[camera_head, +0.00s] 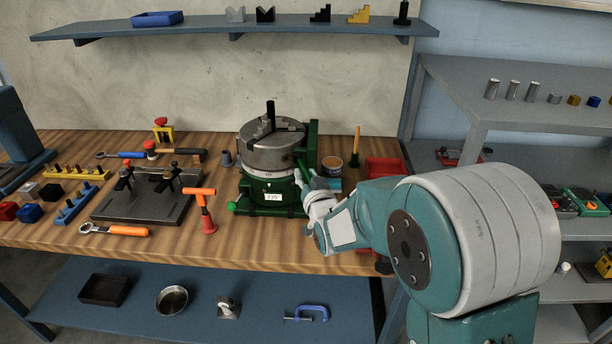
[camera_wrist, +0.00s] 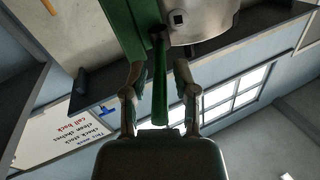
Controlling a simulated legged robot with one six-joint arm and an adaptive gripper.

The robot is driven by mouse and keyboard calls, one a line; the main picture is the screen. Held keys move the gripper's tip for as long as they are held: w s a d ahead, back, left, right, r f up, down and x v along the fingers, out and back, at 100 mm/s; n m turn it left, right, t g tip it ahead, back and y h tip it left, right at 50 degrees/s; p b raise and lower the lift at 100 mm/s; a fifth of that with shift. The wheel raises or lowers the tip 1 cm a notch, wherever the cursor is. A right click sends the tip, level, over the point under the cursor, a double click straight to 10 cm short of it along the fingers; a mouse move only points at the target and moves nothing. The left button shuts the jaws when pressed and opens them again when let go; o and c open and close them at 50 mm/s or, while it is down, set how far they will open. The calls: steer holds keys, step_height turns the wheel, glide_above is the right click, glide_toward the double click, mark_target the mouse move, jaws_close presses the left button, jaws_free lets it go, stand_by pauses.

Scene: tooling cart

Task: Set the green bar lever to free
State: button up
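The green bar lever (camera_wrist: 159,85) runs lengthwise between my fingers in the wrist view, with its dark end near the round grey metal body. My gripper (camera_wrist: 160,72) is open around the lever, one finger on each side, with a visible gap on both sides. In the head view, my gripper (camera_head: 309,187) is at the right side of the green rotary table (camera_head: 283,198) with a grey chuck (camera_head: 268,150) on top. There the lever (camera_head: 302,171) shows only in part, just beyond my fingers. Any lever position markings cannot be read.
A green ball-ended handle (camera_head: 232,207) sticks out at the table's front left. A green upright bracket (camera_head: 312,143) stands by the chuck.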

jaws_close()
steer(key=shift+a+m+h, duration=0.25)
steer(key=shift+m+h, duration=0.05)
steer(key=shift+h, duration=0.2)
steer(key=a+m+g+h, duration=0.2)
steer(key=a+m+h, duration=0.4)
steer(key=h, duration=0.8)
steer(key=shift+w+a+m, duration=0.15)
steer(key=shift+w+m, duration=0.25)
steer(key=shift+m, duration=1.3)
steer(key=o, duration=0.6)
jaws_free()
steer(key=shift+w+a, duration=0.1)
steer(key=shift+a, duration=0.05)
steer(key=shift+c, duration=0.2)
